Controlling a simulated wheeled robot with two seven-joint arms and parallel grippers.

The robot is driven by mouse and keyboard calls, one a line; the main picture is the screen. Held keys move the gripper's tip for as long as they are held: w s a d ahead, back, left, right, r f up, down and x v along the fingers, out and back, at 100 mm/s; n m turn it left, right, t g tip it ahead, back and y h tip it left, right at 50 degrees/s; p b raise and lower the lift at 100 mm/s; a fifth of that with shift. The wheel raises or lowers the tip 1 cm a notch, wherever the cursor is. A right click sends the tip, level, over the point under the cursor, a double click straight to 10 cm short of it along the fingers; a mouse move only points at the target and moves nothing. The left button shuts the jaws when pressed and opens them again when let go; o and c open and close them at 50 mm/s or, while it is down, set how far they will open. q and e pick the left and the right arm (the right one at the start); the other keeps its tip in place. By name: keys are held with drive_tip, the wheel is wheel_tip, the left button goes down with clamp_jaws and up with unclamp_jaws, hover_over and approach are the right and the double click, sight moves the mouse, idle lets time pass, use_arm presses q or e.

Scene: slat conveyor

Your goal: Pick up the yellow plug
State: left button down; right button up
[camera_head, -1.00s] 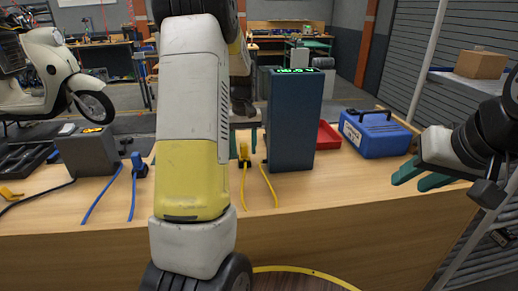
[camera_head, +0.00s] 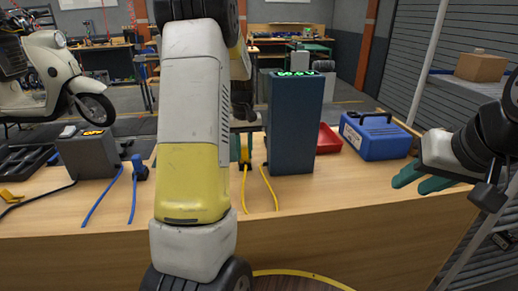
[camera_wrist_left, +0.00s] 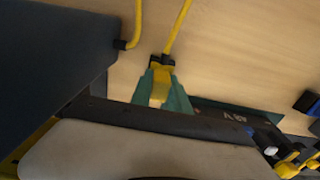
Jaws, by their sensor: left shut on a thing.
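The yellow plug (camera_wrist_left: 160,88) is between the teal fingers of my left gripper (camera_wrist_left: 162,93) in the left wrist view, with a finger touching each side. Its dark end and yellow cable point away from the gripper. In the head view the plug (camera_head: 245,157) shows small beside the dark blue box, and my left arm hides most of the left gripper (camera_head: 243,150). The plug is low over the wooden table; I cannot tell whether it touches it. My right gripper (camera_head: 422,181) is open and empty at the right, near the table's front edge.
A tall dark blue box (camera_head: 295,122) with a green display stands right beside the plug. A blue case (camera_head: 376,138) and a red tray (camera_head: 328,140) are further right. A grey box (camera_head: 88,155) and a blue plug (camera_head: 139,169) are left. The front right tabletop (camera_head: 335,188) is clear.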

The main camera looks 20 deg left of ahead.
sight(245, 148)
use_arm(q)
drive_tip(key=r, duration=0.3)
drive_tip(key=shift+s+d+r, duration=0.2)
drive_tip(key=shift+s+r, duration=0.05)
drive_tip(key=shift+s, duration=0.05)
drive_tip(key=s+d+r, duration=0.1)
drive_tip(key=s+d, duration=0.5)
drive_tip(key=s, duration=0.8)
wheel_tip(245, 148, up, 7)
drive_tip(key=shift+d+r, duration=0.15)
drive_tip(key=shift+d, duration=0.05)
idle(0.9)
drive_tip(key=shift+r, duration=0.1)
idle(0.3)
drive_tip(key=m, duration=1.8)
